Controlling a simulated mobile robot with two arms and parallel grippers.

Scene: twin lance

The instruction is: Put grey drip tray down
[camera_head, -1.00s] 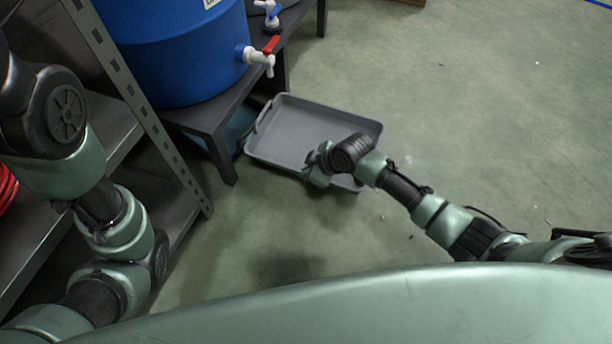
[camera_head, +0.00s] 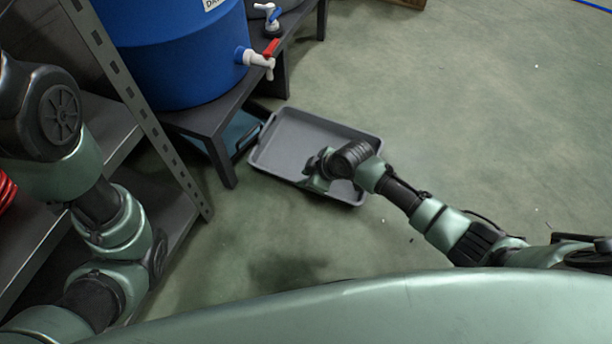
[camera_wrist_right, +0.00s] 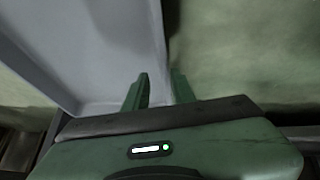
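The grey drip tray (camera_head: 300,135) is a shallow rectangular tray in the middle of the head view, beside the dark bench. My right gripper (camera_head: 316,183) is at its near long side. In the right wrist view, the fingers (camera_wrist_right: 159,85) straddle the tray's side wall, one inside the tray (camera_wrist_right: 95,50) and one outside, with the wall between them. The gripper appears shut on the wall. The tray looks empty and roughly level. I cannot tell whether its underside touches the floor. My left arm shows at the left, but its gripper is out of view.
A blue barrel (camera_head: 170,55) with a red-handled white tap (camera_head: 262,58) stands on the dark bench (camera_head: 212,118), whose leg (camera_head: 222,160) is left of the tray. A metal shelf (camera_head: 155,125) stands at the left. The green floor (camera_head: 480,110) to the right is mostly clear.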

